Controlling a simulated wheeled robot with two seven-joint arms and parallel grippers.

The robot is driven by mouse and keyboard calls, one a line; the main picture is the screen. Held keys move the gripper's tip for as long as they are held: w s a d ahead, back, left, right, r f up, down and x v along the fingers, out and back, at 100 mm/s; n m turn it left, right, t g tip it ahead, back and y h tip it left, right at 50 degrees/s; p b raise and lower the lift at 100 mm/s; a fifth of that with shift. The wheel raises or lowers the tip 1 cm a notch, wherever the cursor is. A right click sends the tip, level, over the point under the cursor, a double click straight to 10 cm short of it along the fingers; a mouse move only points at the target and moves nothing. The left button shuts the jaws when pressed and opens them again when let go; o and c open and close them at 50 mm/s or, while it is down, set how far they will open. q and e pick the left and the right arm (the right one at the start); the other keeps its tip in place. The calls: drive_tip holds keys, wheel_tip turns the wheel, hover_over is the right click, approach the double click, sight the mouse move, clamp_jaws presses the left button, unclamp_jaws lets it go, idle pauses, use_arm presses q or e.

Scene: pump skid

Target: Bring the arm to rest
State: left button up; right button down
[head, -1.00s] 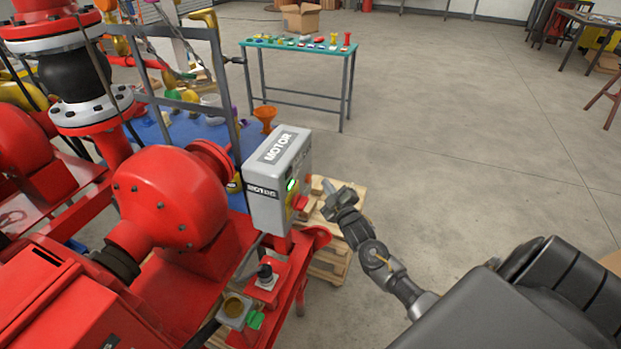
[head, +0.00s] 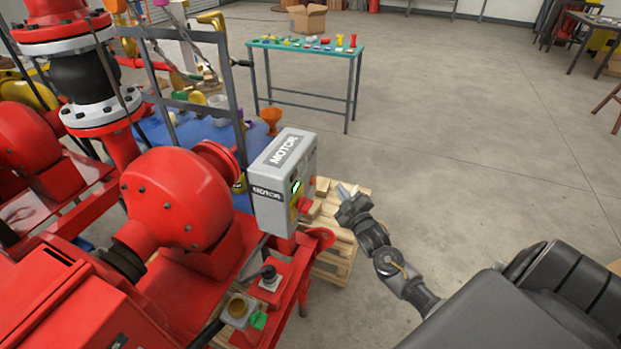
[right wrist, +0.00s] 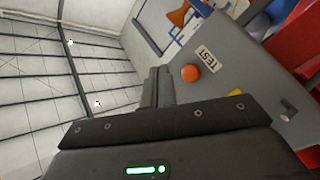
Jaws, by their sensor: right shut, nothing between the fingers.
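My right arm (head: 390,265) reaches in from the lower right of the head view. Its gripper (head: 344,190) is beside the grey MOTOR box (head: 283,185), just right of its front face and apart from it as far as I can tell. In the right wrist view the gripper's fingers (right wrist: 157,88) are together with nothing between them. A green indicator (head: 296,187) is lit on the box in the head view. My left gripper is not in view.
The red pump (head: 175,200) and its skid fill the left. A wooden pallet (head: 338,255) lies below my right gripper. A teal-topped table (head: 305,47) with small parts stands behind. The concrete floor (head: 470,150) to the right is clear.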

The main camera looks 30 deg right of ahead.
drive_tip(key=s+a+f+m+g, duration=0.1)
drive_tip(key=s+f+g, duration=0.3)
drive_tip(key=f, duration=0.7)
drive_tip(key=s+a+f+m+g+y, duration=0.1)
drive_tip(key=s+a+f+m+g, duration=0.1)
drive_tip(key=s+f, duration=0.65)
drive_tip(key=s+a+f+m+g, duration=0.1)
drive_tip(key=s+f+g, duration=0.15)
drive_tip(key=f, duration=1.05)
drive_tip(key=s+a+f+g+y, duration=0.1)
drive_tip(key=s+a+f+g, duration=0.2)
drive_tip(key=s, duration=0.9)
drive_tip(key=s+a+f+g+b, duration=0.1)
drive_tip(key=s+a+f+g, duration=0.2)
drive_tip(key=s+a+f, duration=0.3)
drive_tip(key=s+a+f+m+g+y, duration=0.1)
drive_tip(key=s+a+f+g, duration=0.2)
drive_tip(key=s+f, duration=0.6)
drive_tip(key=s+a, duration=0.2)
drive_tip(key=s, duration=0.6)
drive_tip(key=shift+s+a+y+b, duration=0.2)
drive_tip(key=shift+s+y+b, duration=0.1)
drive_tip(key=shift+s, duration=0.05)
drive_tip(key=shift+f, duration=0.1)
